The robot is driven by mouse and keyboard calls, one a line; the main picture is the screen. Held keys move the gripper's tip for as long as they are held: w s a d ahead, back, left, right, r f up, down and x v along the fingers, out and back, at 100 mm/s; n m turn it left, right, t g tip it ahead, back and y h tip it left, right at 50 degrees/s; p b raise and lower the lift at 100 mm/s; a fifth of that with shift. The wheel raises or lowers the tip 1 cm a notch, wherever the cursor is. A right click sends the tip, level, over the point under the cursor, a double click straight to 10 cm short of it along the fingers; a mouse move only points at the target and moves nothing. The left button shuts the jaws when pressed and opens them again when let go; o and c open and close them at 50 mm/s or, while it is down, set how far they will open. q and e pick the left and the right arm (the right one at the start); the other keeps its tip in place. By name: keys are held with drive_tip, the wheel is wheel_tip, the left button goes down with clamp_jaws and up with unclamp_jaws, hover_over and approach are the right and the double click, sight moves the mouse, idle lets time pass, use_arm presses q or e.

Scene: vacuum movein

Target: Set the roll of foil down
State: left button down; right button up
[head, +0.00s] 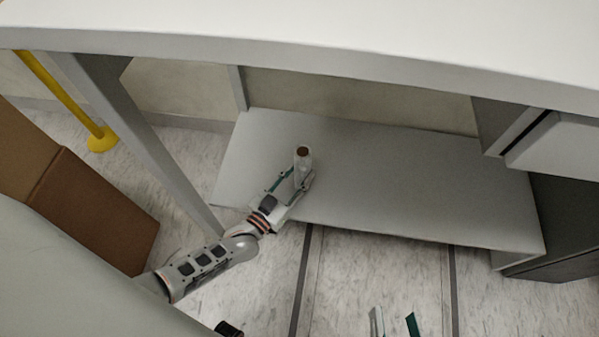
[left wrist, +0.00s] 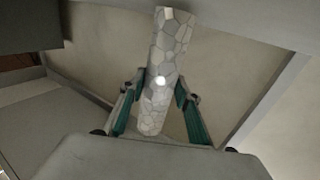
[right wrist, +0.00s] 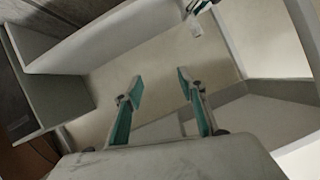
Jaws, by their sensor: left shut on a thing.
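The roll of foil (head: 302,157) is a pale cylinder with a brown round end facing up in the head view. In the left wrist view the roll (left wrist: 168,45) shows a grey cell-like pattern and a bright glint. My left gripper (head: 292,180) is shut on it, with a green-padded finger on each side. The roll stands roughly upright over the left part of the low grey shelf (head: 400,195); I cannot tell whether its lower end touches the shelf. My right gripper (head: 394,323) is open and empty at the bottom of the head view; its spread fingers also show in the right wrist view (right wrist: 159,88).
A white upper surface (head: 350,28) overhangs the shelf, with a grey upright (head: 140,140) on the left. Drawers (head: 560,148) stand at the right. A brown box (head: 95,210) and yellow post (head: 65,95) are at the left. The shelf's middle and right are bare.

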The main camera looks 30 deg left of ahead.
drive_tip(key=shift+s+f, duration=0.15)
drive_tip(key=shift+f, duration=0.1)
